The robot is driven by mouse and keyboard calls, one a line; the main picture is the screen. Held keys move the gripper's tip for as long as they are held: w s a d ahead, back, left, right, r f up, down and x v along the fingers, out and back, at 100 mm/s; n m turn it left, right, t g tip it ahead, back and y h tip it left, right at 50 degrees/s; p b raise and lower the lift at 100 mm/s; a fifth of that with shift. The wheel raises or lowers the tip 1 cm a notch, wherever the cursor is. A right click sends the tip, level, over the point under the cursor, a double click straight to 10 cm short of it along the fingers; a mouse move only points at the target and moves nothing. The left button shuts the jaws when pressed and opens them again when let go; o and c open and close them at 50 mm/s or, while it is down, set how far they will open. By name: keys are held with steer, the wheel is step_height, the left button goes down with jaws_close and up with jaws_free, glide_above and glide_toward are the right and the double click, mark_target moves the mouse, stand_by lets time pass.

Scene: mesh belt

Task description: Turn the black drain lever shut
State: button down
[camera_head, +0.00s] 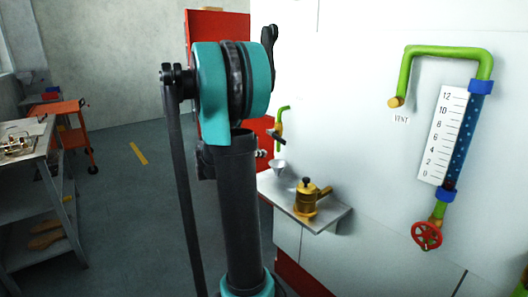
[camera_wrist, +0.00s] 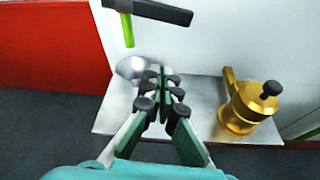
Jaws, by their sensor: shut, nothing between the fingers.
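The black drain lever (camera_wrist: 162,11) shows at the top of the wrist view, lying crosswise, nearly horizontal, on a vertical green pipe (camera_wrist: 127,27). In the head view the lever (camera_head: 277,136) is small beside the hooked green pipe (camera_head: 281,118). My gripper (camera_wrist: 161,78) is shut and empty. In the wrist view its fingertips point toward the wall, below the lever and apart from it in the picture; the exact gap in depth is hard to tell. In the head view my arm hides most of the gripper.
A shiny funnel-like cup (camera_wrist: 134,67) sits beyond my fingertips, under the pipe. A brass pot (camera_wrist: 250,105) with a black knob stands to the right on the grey shelf (camera_wrist: 112,116). A gauge (camera_head: 444,135) and red handwheel (camera_head: 426,235) are on the wall farther right.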

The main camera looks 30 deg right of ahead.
mark_target(280, 142)
steer(key=d+r, duration=0.1)
steer(key=d, duration=0.6)
steer(key=shift+w+d+r, duration=0.15)
steer(key=shift+d, duration=0.2)
steer(key=shift+r+n, duration=0.3)
steer(key=shift+r, duration=0.65)
steer(key=shift+f, duration=0.1)
